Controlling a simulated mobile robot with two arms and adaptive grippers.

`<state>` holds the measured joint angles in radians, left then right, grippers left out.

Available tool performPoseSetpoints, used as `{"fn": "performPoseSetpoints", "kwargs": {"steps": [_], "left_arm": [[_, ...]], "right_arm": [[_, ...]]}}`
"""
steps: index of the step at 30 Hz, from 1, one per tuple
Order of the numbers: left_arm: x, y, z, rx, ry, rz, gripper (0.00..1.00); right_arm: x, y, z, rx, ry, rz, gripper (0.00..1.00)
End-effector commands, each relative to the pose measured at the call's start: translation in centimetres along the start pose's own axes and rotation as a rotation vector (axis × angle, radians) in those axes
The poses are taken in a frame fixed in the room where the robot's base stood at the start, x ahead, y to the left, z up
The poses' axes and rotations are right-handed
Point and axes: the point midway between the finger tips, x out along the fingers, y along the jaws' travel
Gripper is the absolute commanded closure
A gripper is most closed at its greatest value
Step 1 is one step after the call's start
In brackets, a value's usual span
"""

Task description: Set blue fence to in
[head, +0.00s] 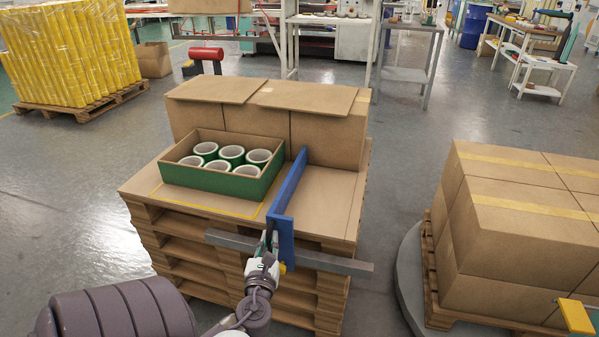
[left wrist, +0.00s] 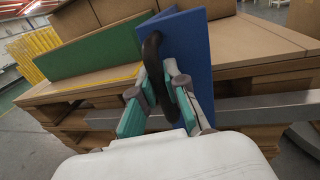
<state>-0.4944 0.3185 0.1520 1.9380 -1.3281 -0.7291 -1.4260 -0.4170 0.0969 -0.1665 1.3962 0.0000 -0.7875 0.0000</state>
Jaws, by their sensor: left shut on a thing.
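The blue fence (head: 288,190) is an upright blue plate standing on the pallet stack beside the right end of a green-sided box of rolls (head: 225,165). It rides at a grey metal rail (head: 330,262) along the stack's front edge. My left gripper (head: 270,243) is at the fence's near end. In the left wrist view its fingers (left wrist: 165,85) are closed around a dark curved handle (left wrist: 152,65) in front of the blue fence (left wrist: 185,50). A gap between fence and box cannot be judged clearly.
Cardboard boxes (head: 320,135) stand behind the green box on the pallet stack (head: 190,245). Bare cardboard (head: 325,205) lies right of the fence. A second pallet of taped boxes (head: 520,225) stands at right on a grey round base (head: 408,280). Open floor separates them.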

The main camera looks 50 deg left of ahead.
Motion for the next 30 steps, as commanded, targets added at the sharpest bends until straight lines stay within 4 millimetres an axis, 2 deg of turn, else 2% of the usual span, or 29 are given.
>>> {"fn": "performPoseSetpoints", "kwargs": {"steps": [1,3,9,15,25,26,30], "left_arm": [[0.2,1.5,0.0,0.007,0.0,0.005,1.0],[0.5,2.9,-0.1,0.005,0.0,0.005,1.0],[1.1,5.6,-0.1,0.003,0.0,0.004,1.0],[1.3,6.6,-0.1,0.002,-0.001,0.003,1.0],[1.3,6.7,-0.1,0.001,0.0,0.003,1.0],[1.3,6.7,-0.1,0.001,0.0,0.003,0.86],[1.3,6.6,-0.1,0.001,0.0,0.002,0.62]], "right_arm": [[0.1,0.0,0.1,0.0,-0.001,0.0,0.69],[0.2,0.0,0.2,-0.001,0.0,0.0,0.69],[0.2,0.0,0.2,0.0,0.0,0.0,0.69],[0.2,0.0,0.1,0.0,-0.001,0.0,0.69],[0.2,0.0,0.2,0.0,-0.002,0.0,0.69],[0.2,0.0,0.2,0.0,-0.002,0.0,0.69],[0.1,0.0,0.2,0.0,-0.002,0.0,0.69]]}}
